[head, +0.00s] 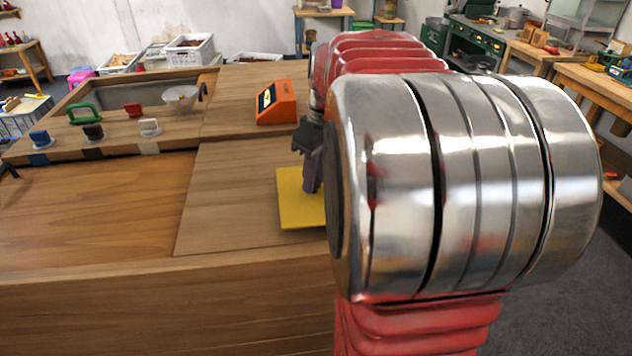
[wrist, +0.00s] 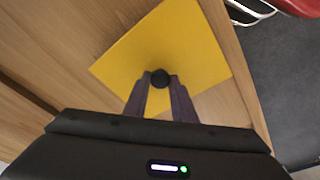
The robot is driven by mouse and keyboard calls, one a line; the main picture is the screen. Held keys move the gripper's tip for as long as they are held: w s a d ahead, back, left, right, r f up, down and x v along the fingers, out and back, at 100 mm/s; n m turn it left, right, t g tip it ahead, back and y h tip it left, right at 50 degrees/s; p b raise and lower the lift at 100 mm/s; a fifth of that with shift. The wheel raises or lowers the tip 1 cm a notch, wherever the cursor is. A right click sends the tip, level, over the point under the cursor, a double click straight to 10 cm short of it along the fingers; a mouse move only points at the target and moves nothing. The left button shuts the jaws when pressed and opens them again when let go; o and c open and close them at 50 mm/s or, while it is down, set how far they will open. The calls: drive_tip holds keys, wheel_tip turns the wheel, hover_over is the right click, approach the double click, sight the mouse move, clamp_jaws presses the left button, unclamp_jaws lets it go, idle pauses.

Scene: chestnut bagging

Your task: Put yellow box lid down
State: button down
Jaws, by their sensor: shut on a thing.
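The yellow box lid (head: 298,205) is a flat yellow square at the right part of the wooden bench, partly hidden behind my arm in the head view. In the wrist view the yellow lid (wrist: 185,50) lies below my gripper, with a round black knob (wrist: 160,78) near its middle. My gripper (wrist: 160,85) is shut on the knob, one finger on each side. In the head view my gripper (head: 313,185) points down onto the lid. I cannot tell whether the lid touches the surface or is just above it.
An orange device (head: 276,103) with a small display stands behind the lid. A clear bowl (head: 182,98) and several coloured stamp-like pieces sit at the back left. The wooden bench (head: 110,205) is bare to the left. The bench edge lies close to the lid's right.

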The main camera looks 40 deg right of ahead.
sight(320, 195)
drive_tip(key=shift+f, duration=1)
drive_tip(key=c, duration=1.5)
unclamp_jaws()
drive_tip(key=shift+f, duration=0.1)
drive_tip(key=r, duration=0.4)
drive_tip(key=s+r, duration=0.1)
drive_tip(key=r, duration=0.7)
drive_tip(key=shift+s+d, duration=0.15)
drive_tip(key=shift+s, duration=0.25)
